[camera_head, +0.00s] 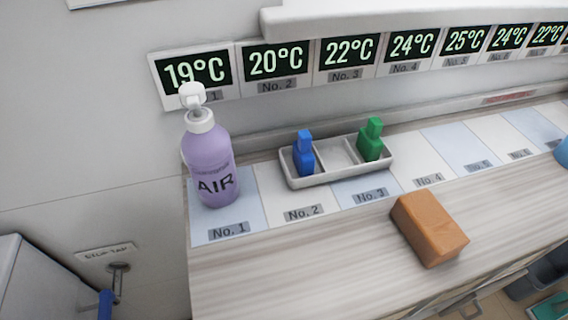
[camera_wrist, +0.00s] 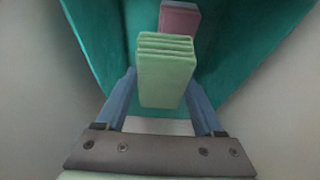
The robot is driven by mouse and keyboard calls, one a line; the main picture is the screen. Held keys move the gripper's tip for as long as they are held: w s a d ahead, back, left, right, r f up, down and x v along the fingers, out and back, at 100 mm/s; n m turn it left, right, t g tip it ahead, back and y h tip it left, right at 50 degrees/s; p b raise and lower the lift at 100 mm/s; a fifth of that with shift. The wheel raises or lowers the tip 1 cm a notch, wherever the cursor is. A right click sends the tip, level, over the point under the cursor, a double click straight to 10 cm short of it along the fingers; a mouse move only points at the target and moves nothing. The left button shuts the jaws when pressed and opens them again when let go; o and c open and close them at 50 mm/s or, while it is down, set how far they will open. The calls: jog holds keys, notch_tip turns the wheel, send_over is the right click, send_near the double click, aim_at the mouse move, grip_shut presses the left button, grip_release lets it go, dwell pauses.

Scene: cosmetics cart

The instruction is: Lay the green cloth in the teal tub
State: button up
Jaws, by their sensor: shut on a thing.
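The green cloth (camera_wrist: 166,82) is a pale green folded block in the wrist view. My gripper (camera_wrist: 162,95) is shut on it, with a blue finger on each side. The teal tub (camera_wrist: 100,30) fills the upper part of the wrist view, behind and below the cloth. The cloth appears held over or inside the tub; I cannot tell its height above the floor. My gripper and the cloth are not in the head view.
A dull pink block (camera_wrist: 180,18) lies in the tub beyond the cloth. On the counter (camera_head: 290,275) stand a purple AIR bottle (camera_head: 208,165), a white tray (camera_head: 337,172) with blue and green bottles, and an orange-brown block (camera_head: 430,228). A teal thing (camera_head: 550,308) shows low right.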

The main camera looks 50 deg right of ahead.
jog(key=shift+f+b, duration=0.7)
jog(key=shift+f, duration=1.15)
jog(key=shift+f+b, duration=0.3)
jog(key=shift+f, duration=0.25)
jog(key=o, duration=1.3)
jog(key=shift+r, duration=0.25)
jog(key=p+v, duration=0.5)
jog(key=v, duration=0.7)
jog(key=shift+r, duration=0.35)
